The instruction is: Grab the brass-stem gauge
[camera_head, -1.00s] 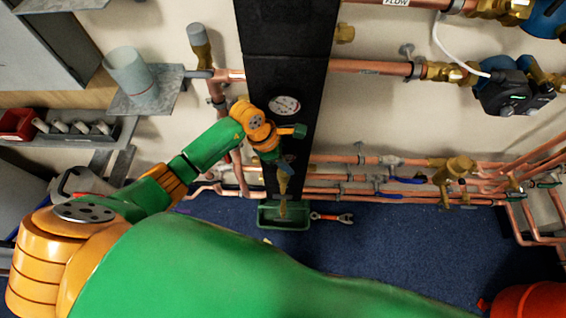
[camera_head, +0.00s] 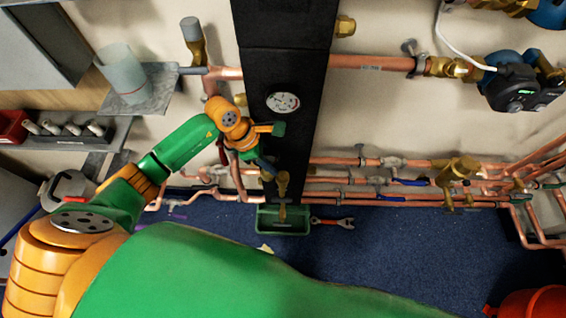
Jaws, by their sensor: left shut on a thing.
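The gauge (camera_head: 283,102) shows as a round white dial in front of the black column. Its stem does not show clearly. My left gripper (camera_head: 268,169) is below and slightly left of the dial in the picture, apart from it, pointing down. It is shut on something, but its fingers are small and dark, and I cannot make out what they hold. A brass fitting (camera_head: 283,183) shows just right of the fingers; whether they touch is unclear. My right gripper is not in view.
A green tray (camera_head: 262,220) and a wrench (camera_head: 334,222) are on the blue floor below. Copper pipes (camera_head: 372,63) run along the wall, with a pump (camera_head: 515,91) at the right. A grey shelf (camera_head: 150,99) holds a cup (camera_head: 121,68).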

